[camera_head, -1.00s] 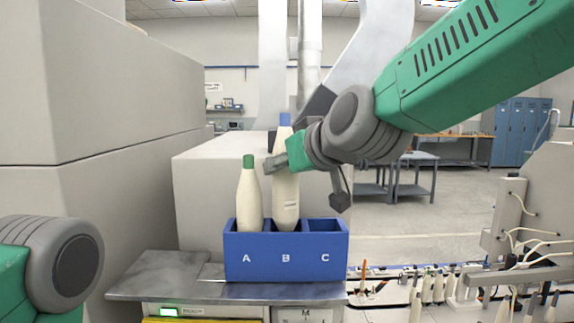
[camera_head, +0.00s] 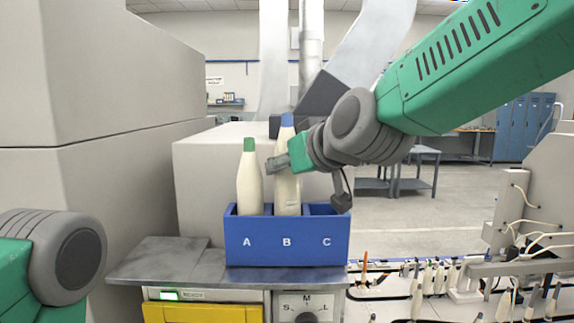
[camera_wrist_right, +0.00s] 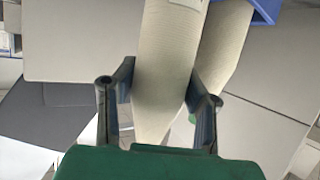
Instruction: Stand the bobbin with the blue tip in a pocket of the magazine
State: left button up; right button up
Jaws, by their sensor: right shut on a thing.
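The bobbin with the blue tip (camera_head: 287,190) stands upright in pocket B of the blue magazine (camera_head: 286,252) in the head view. My right gripper (camera_head: 279,163) is shut on its upper part, just below the blue tip. In the right wrist view the cream bobbin (camera_wrist_right: 165,70) lies between the two fingers (camera_wrist_right: 160,98). The bobbin's lower end is hidden behind the magazine's front wall. My left gripper is out of the head view; only part of my left arm shows at lower left.
A green-tipped bobbin (camera_head: 249,185) stands in pocket A, close beside the blue-tipped one. Pocket C (camera_head: 326,209) looks empty. The magazine rests on a metal shelf (camera_head: 180,268). More bobbins (camera_head: 440,277) stand on a machine at the lower right.

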aim_at(296, 185)
jog(key=shift+d+f+b, duration=0.25)
jog(key=shift+f+b, duration=0.05)
jog(key=shift+f, duration=0.25)
jog(key=shift+f+b, duration=0.95)
jog(key=shift+f, duration=0.5)
jog(key=o, duration=1.3)
